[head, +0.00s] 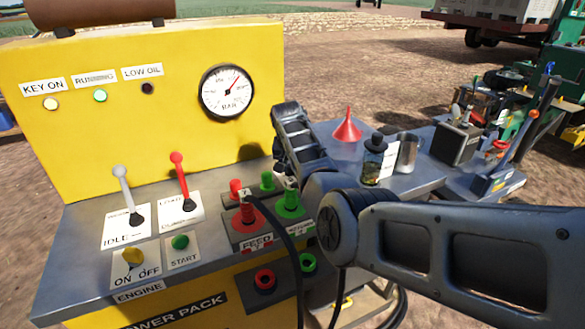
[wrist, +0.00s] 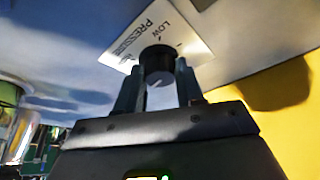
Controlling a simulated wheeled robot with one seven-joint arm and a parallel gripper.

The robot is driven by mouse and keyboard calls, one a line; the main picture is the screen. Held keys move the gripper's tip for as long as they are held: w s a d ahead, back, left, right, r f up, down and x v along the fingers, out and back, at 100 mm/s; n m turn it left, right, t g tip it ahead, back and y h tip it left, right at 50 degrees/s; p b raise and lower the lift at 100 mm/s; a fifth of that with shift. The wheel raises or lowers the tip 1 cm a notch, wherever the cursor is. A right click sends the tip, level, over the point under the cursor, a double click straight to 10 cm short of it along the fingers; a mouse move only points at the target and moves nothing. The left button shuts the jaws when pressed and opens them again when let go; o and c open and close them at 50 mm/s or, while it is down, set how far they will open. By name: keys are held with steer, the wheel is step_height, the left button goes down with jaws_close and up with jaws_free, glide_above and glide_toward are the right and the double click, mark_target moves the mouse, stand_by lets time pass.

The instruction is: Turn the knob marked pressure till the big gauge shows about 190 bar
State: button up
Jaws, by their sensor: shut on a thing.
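The black pressure knob (wrist: 157,62) stands on a white plate (wrist: 178,22) lettered PRESSURE and LOW in the wrist view. My gripper (wrist: 158,80) is shut on the knob, with one finger on each side. In the head view my arm hides the knob and the fingertips. The big round gauge (head: 227,91), marked BAR, is on the yellow panel. Its red needle points up and to the right; the scale figures are too small to read surely.
A grey lever (head: 122,178) and a red-knobbed lever (head: 178,170) stand left of my arm. Hose couplings (head: 247,205) with a black hose are close by. A red funnel (head: 347,125), a bottle (head: 373,160) and a metal mug (head: 407,152) stand behind my arm.

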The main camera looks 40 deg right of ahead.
steer(key=shift+m, duration=0.3)
steer(key=o, duration=1)
steer(key=shift+o, duration=0.2)
steer(key=v, duration=0.7)
steer(key=shift+a+r, duration=0.2)
steer(key=shift+r, duration=0.1)
